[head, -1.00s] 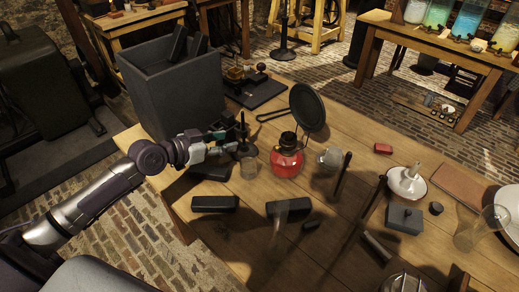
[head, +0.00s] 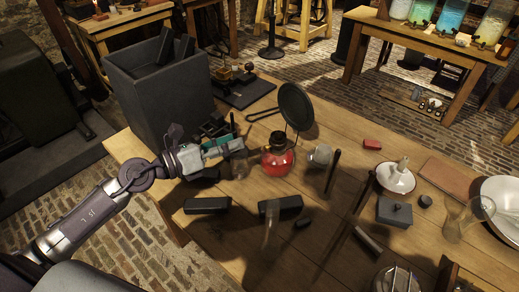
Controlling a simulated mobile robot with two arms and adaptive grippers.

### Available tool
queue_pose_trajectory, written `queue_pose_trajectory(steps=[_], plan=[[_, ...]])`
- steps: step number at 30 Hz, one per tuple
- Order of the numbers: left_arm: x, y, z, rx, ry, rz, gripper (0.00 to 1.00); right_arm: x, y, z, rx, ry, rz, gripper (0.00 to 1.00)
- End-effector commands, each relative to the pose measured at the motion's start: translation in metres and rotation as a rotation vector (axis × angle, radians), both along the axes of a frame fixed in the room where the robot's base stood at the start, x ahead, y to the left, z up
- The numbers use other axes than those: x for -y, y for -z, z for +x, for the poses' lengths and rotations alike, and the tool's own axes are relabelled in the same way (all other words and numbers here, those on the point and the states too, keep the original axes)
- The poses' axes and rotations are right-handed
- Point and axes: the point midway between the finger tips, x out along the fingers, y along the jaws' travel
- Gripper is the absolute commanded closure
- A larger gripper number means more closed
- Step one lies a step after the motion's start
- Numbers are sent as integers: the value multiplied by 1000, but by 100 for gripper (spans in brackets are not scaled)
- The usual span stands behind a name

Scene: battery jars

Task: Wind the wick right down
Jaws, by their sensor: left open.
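A lamp with a red, rounded body (head: 277,161) and a dark top stands upright on the wooden table. A dark round disc (head: 296,107) stands just behind it. The wick and its winder are too small to make out. My left gripper (head: 232,140) is open and empty, a little to the left of the lamp and apart from it. It hovers over a clear glass (head: 239,166) and partly covers it. My right gripper is not in view.
A clear glass piece (head: 321,155) lies right of the lamp. Black blocks (head: 207,205) lie in front, with a tall clear glass (head: 271,232). A large dark box (head: 160,95) stands behind my left arm. A white dish (head: 395,178) sits further right.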

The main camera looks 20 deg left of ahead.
Motion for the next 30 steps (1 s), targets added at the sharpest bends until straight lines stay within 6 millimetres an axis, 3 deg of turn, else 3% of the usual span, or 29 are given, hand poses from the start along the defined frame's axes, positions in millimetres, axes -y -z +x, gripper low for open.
queue_pose_trajectory(steps=[6,10,17,30], plan=[[-10,43,-7,86,19,476,53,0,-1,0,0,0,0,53],[-20,55,-7,106,11,629,53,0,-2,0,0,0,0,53],[-21,63,4,113,4,688,53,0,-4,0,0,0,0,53],[23,95,74,112,4,683,53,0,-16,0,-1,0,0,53]])
